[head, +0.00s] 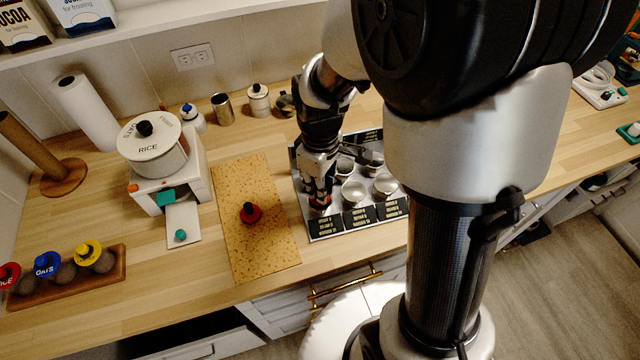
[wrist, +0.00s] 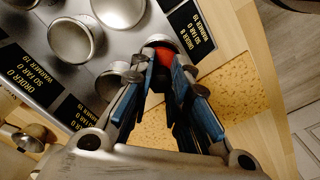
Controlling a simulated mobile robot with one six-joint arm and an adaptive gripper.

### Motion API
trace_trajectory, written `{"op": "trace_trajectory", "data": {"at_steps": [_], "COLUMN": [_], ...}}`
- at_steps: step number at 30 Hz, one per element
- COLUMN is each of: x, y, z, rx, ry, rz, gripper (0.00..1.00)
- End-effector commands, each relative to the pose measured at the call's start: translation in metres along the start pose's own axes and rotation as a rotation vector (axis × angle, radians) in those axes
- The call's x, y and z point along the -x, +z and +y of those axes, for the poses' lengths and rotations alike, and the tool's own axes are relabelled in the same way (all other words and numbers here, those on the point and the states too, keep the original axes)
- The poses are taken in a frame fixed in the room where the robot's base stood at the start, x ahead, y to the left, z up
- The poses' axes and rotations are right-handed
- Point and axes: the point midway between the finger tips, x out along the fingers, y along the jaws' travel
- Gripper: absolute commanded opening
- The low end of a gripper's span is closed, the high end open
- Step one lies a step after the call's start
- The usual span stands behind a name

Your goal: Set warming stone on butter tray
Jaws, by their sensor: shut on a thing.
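A grey metal tray (head: 320,229) with several round metal cups and black label plates lies on the counter; it seems to be the butter tray. It also shows in the wrist view (wrist: 31,66). My gripper (head: 320,196) points down over the tray's front left part. Its blue-padded fingers (wrist: 176,75) are shut on a red thing (wrist: 162,56), probably the warming stone, at a cup by the tray's edge. The fingers hide most of it, and I cannot tell whether it touches the cup's bottom.
A speckled tan mat (head: 260,255) lies left of the tray, with a red, black-knobbed piece (head: 250,213) on it. Farther left stand a white device with a rice pot (head: 155,155) and a wooden rack (head: 68,279) with colored knobs. Canisters (head: 258,99) stand behind. The counter's front strip is clear.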

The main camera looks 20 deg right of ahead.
Motion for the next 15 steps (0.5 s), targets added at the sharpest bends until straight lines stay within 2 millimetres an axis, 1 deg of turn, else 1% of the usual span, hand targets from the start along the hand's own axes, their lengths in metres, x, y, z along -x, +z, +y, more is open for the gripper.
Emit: {"op": "trace_trajectory", "data": {"at_steps": [11, 12, 15], "x": [-0.0064, -0.0060, -0.0058], "y": [0.0001, 0.0001, 0.0001], "z": [-0.0001, -0.0001, -0.0001], "rx": [0.000, 0.000, 0.000], "ry": [0.000, 0.000, 0.000], "rz": [0.000, 0.000, 0.000], "gripper": [0.00, 0.18, 0.25]}}
